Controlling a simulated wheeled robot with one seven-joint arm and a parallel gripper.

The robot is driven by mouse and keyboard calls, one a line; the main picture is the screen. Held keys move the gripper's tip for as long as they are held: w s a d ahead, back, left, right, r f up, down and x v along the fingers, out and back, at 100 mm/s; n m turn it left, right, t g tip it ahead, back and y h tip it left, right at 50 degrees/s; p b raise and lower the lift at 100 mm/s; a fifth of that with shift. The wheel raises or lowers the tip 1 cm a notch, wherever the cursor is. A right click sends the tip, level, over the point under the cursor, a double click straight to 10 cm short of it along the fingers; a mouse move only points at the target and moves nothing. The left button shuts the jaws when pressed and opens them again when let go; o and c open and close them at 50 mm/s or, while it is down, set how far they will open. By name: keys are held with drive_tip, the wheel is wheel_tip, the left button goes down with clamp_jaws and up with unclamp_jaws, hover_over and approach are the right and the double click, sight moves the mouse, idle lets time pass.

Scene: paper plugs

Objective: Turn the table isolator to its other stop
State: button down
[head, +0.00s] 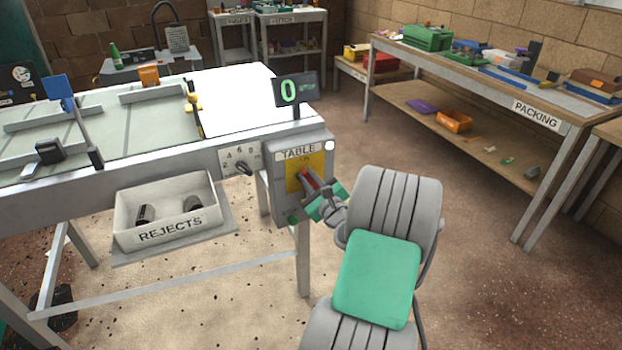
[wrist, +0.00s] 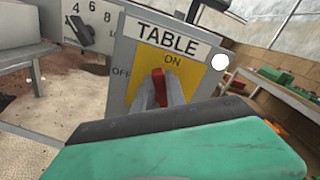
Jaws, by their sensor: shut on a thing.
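The table isolator is a red handle (wrist: 159,86) on a yellow plate (wrist: 188,76) of a grey box (head: 283,204) labelled TABLE. ON is printed at the plate's top and OFF at its left. In the wrist view the handle stands nearly upright, its top just below and slightly left of ON. In the head view the handle (head: 311,181) shows in front of the yellow plate. My gripper (head: 313,187) is shut on the handle, coming from the lower right. The handle's lower part is hidden by my gripper in the wrist view.
A white round lamp (head: 329,145) is on the box's upper right corner. A dial (head: 241,164) with numbers sits just left. A display (head: 294,91) reading 0 stands above. The REJECTS bin (head: 168,233) is at lower left. The floor to the right is open toward the PACKING bench (head: 537,114).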

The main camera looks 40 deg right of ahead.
drive_tip(key=n+b, duration=0.2)
drive_tip(key=n, duration=0.1)
drive_tip(key=a+f+n+b, duration=0.1)
drive_tip(key=n+b, duration=0.2)
drive_tip(key=n, duration=0.1)
drive_tip(key=f+n+b, duration=0.1)
drive_tip(key=n+b, duration=0.1)
drive_tip(key=n, duration=0.2)
drive_tip(key=shift+w+a+f, duration=0.15)
drive_tip(key=shift+w+f, duration=0.05)
drive_tip(key=shift+n, duration=0.5)
drive_tip(key=c, duration=1.4)
unclamp_jaws()
drive_tip(key=shift+o, duration=0.2)
drive_tip(key=v, duration=0.7)
drive_tip(key=shift+s, duration=0.4)
drive_tip(key=shift+s+a, duration=0.1)
